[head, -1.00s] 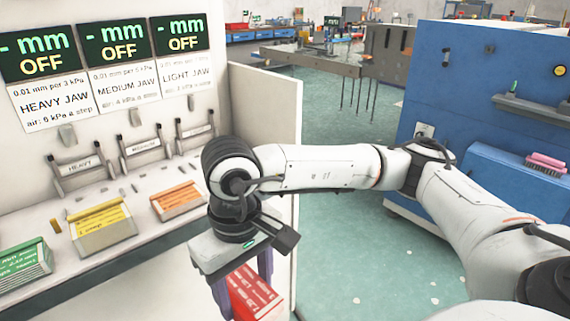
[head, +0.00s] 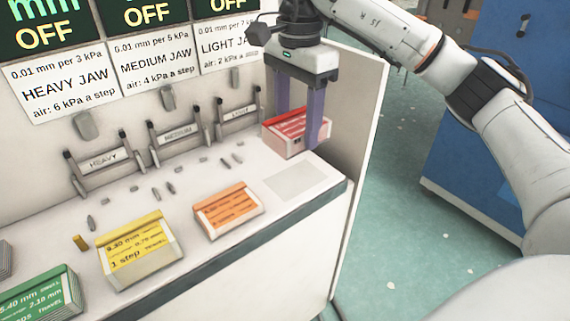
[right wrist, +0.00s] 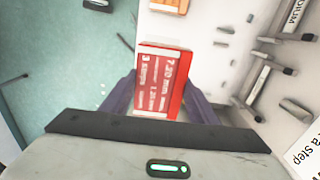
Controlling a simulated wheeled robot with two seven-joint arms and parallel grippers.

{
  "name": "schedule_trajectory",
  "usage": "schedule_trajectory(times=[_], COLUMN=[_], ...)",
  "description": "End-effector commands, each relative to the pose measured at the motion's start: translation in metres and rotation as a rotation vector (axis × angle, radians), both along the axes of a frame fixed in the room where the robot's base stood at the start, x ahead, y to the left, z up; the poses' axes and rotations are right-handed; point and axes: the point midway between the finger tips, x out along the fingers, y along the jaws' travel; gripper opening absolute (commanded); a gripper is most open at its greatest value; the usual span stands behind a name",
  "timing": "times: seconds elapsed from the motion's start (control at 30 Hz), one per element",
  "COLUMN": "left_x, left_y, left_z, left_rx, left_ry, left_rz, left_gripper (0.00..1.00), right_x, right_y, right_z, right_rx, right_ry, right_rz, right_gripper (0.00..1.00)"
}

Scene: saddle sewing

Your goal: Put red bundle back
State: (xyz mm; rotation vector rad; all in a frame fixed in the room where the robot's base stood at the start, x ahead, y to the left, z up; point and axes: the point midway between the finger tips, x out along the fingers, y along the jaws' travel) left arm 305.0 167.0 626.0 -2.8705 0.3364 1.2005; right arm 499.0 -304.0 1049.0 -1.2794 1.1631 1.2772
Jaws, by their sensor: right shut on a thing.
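The red bundle (head: 291,133) is a red box with white printed lines. It is between the purple fingers of my right gripper (head: 300,140), which is shut on it, over the back right part of the white shelf. In the right wrist view the red bundle (right wrist: 165,80) sits between both fingers, its printed face toward the camera. Whether its underside touches the shelf I cannot tell. A pale empty rectangle (head: 296,181) is marked on the shelf in front of it, right of the orange bundle (head: 228,210). My left gripper is not in view.
The yellow bundle (head: 140,248) and the green bundle (head: 42,296) stand to the left along the shelf's front. Small grey pieces lie behind them. Jaw racks (head: 178,132) line the back wall. A white side panel (head: 358,150) closes the shelf's right end.

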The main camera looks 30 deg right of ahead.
Motion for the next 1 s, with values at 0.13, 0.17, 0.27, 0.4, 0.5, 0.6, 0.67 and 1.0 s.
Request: schedule_trajectory(times=[0.13, 0.17, 0.27, 0.4, 0.5, 0.6, 0.67, 1.0], left_x=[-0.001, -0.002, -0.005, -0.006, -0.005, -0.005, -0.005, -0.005], left_y=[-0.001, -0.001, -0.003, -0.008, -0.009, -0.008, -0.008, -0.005], left_z=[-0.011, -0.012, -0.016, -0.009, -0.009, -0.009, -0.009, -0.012], left_rx=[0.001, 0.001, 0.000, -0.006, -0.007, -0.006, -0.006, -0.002], left_ry=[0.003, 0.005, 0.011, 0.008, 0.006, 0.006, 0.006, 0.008], left_rz=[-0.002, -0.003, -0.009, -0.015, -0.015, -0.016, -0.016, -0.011], left_gripper=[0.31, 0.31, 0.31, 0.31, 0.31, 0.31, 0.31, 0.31], right_x=[-0.001, -0.001, -0.001, 0.000, 0.000, -0.001, -0.001, 0.000], right_y=[-0.001, -0.001, -0.001, -0.001, -0.001, -0.002, -0.002, -0.001], right_z=[-0.029, -0.035, -0.051, -0.059, -0.067, -0.082, -0.091, -0.098], right_rx=[0.002, 0.003, 0.003, 0.001, 0.002, 0.000, 0.001, 0.001], right_ry=[0.007, 0.008, 0.005, 0.003, 0.003, 0.005, 0.005, 0.001], right_rz=[-0.021, -0.019, -0.017, -0.018, -0.017, -0.017, -0.017, -0.016], right_gripper=[0.21, 0.21, 0.21, 0.21, 0.21, 0.21, 0.21, 0.21])
